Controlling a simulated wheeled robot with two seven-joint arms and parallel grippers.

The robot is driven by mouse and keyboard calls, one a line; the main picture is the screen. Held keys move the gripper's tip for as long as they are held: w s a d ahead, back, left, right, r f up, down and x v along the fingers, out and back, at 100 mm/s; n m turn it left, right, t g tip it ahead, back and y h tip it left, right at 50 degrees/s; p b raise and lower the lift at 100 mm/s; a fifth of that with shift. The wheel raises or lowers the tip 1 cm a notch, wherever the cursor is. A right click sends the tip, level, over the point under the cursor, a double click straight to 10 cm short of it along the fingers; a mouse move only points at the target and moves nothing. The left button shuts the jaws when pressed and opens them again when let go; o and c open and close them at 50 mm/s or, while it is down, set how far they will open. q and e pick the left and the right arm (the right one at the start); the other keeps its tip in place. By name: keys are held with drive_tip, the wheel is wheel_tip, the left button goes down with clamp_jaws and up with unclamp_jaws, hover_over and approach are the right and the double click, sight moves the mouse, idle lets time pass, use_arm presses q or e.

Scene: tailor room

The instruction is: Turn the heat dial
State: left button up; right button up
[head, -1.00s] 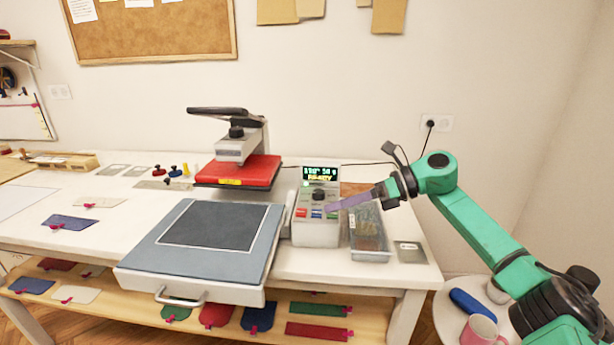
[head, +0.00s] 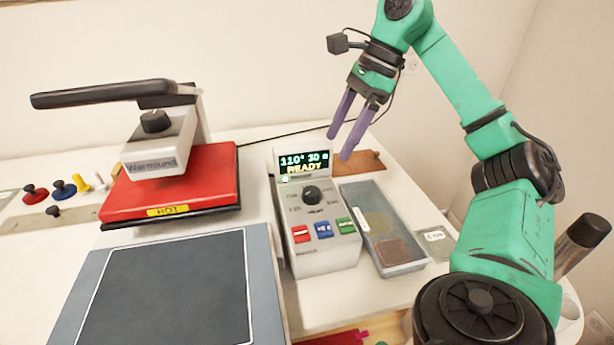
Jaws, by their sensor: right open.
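The heat dial (head: 311,195) is a black round knob on the sloped face of the white control box (head: 321,258). The display (head: 304,163) above it reads "110° 30" and "READY". Red, blue and green buttons sit in a row below the dial. My right gripper (head: 340,148) has two purple fingers spread apart with nothing between them. It hangs above and behind the box, up and to the right of the dial, not touching it. My left gripper is not in view.
The heat press with its red plate (head: 172,186), marked "HOT", stands left of the box. Its grey lower bed (head: 262,262) lies in front. A clear tray (head: 402,268) with flat patches stands right of the box. A small card (head: 434,240) lies beside it.

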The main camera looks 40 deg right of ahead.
drive_tip(key=b, duration=0.1)
approach(312, 191)
drive_tip(key=shift+s+a+f, duration=0.1)
drive_tip(key=shift+s+f, duration=0.05)
drive_tip(key=shift+f, duration=0.8)
drive_tip(key=x, duration=0.4)
drive_tip(key=b+x, duration=0.1)
drive_tip(key=x, duration=0.1)
drive_tip(key=shift+w+a+f, duration=0.15)
drive_tip(key=shift+w+a, duration=0.1)
drive_tip(key=shift+w, duration=0.05)
drive_tip(key=shift+f, duration=0.15)
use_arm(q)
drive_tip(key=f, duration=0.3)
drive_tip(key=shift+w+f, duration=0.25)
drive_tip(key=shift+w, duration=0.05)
use_arm(e)
drive_tip(key=shift+w, duration=0.1)
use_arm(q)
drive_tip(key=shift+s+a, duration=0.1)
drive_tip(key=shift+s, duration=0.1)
use_arm(e)
clamp_jaws()
